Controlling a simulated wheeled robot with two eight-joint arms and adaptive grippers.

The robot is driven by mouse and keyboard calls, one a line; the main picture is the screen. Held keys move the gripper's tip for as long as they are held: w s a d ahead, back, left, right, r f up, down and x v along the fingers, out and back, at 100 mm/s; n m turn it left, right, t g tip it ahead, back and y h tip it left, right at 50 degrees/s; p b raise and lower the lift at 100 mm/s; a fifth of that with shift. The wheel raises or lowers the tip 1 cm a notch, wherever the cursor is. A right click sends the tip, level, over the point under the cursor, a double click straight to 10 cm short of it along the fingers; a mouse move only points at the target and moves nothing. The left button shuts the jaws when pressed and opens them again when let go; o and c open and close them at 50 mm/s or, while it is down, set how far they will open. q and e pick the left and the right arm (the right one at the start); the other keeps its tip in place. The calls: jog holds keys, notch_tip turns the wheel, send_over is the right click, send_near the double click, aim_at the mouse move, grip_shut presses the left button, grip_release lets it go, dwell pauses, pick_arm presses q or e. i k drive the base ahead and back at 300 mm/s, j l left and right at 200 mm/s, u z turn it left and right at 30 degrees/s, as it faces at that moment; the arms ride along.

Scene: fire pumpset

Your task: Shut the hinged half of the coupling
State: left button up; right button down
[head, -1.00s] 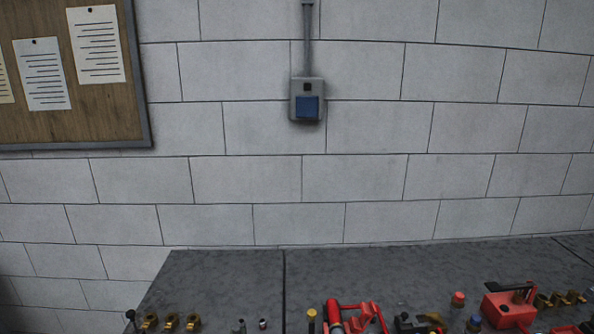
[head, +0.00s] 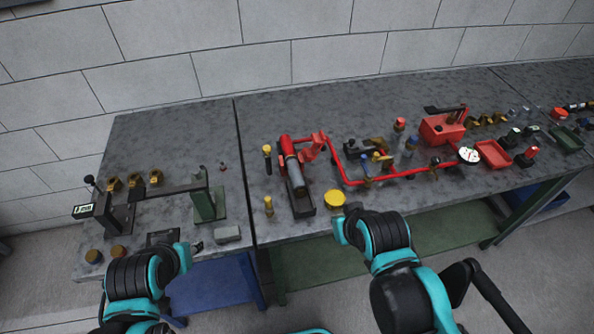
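A red and grey cylindrical assembly (head: 290,160) stands in a dark tray on the middle bench. A red pipe (head: 400,176) runs from beside it to the right. I cannot tell for sure which part is the coupling or its hinged half; they are too small to make out. My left gripper (head: 195,247) is at the front edge of the left bench, near a grey block. My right gripper (head: 342,228) is at the front edge of the middle bench, just below a yellow round cap (head: 335,198). Both grippers' fingers are too small to read.
The left bench holds a dark bar fixture on a green post (head: 208,202), brass rings (head: 134,181) and a grey block (head: 228,234). A red box (head: 441,130), a gauge (head: 468,154) and a red tray (head: 493,154) are further right. The benches' back strip is clear.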

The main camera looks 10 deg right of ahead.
aim_at(318, 140)
jog(key=k+l+u, duration=0.15)
jog(key=l, duration=0.4)
jog(key=k+l+u, duration=0.15)
jog(key=l, duration=0.35)
jog(key=k+l+u, duration=0.15)
jog(key=l, duration=0.35)
jog(key=k+l+u, duration=0.15)
jog(key=l, duration=0.35)
jog(key=k+l+u, duration=0.15)
jog(key=l, duration=0.3)
jog(key=k+l+u, duration=0.15)
jog(key=l, duration=0.3)
jog(key=k+l+u, duration=0.15)
jog(key=k+l, duration=0.2)
